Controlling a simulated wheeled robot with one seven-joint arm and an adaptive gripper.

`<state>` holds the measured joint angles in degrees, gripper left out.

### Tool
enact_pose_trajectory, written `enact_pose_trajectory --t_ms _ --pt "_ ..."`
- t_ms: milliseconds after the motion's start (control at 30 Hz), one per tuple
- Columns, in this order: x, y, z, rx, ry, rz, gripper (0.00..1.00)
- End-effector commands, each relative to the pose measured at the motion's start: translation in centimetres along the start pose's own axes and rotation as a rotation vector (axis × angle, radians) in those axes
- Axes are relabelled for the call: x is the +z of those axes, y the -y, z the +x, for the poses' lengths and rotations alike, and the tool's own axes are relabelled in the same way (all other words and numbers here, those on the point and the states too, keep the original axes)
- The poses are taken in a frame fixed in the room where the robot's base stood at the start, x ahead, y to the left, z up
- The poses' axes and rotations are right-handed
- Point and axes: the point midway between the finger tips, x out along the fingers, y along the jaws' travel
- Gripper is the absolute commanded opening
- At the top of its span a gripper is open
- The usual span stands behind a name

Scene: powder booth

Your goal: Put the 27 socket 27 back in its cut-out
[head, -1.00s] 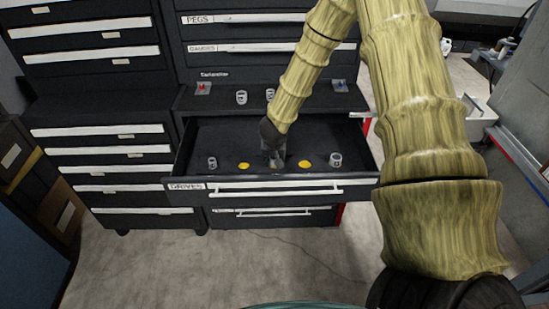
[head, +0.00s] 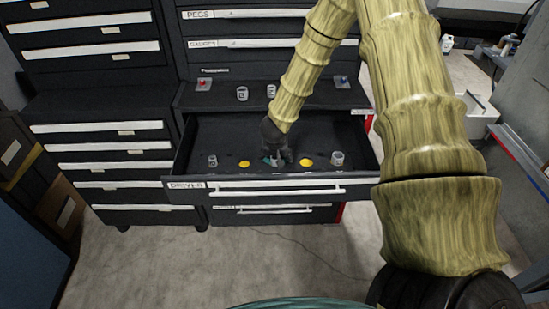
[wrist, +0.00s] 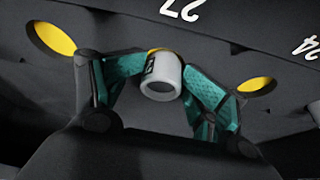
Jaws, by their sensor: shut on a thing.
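My gripper (wrist: 163,80) is shut on a small grey socket, the 27 socket (wrist: 160,82), between its teal finger pads. The socket's open end faces the wrist camera. A yellow cut-out (wrist: 154,51) shows as a thin sliver behind the socket; the socket hides the rest, and I cannot tell whether it has entered. The white label 27 (wrist: 181,9) lies beyond that cut-out. In the head view my gripper (head: 276,160) is low inside the open drawer, between two bare yellow cut-outs, and mostly hides the socket.
The left yellow cut-out (head: 244,164) and right yellow cut-out (head: 307,161) are empty. A small socket (head: 212,161) and a larger socket (head: 337,159) stand at the drawer's sides. Two sockets (head: 242,93) (head: 271,92) stand on the ledge behind. The drawer front (head: 230,183) borders the near side.

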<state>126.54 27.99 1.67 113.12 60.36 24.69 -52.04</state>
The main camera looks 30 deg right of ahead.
Motion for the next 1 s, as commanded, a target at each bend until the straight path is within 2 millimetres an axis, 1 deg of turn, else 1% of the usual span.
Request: enact_pose_trajectory --t_ms 267,433,567,1000 --pt "-0.1 0.0 -0.1 0.001 -0.002 -0.001 0.57" --pt "-0.2 0.1 -1.0 0.001 -0.004 -0.003 0.57" --pt "-0.3 0.2 -2.5 0.001 -0.005 -0.004 0.57" --pt "-0.2 0.2 -8.7 0.0 -0.005 -0.004 0.57"
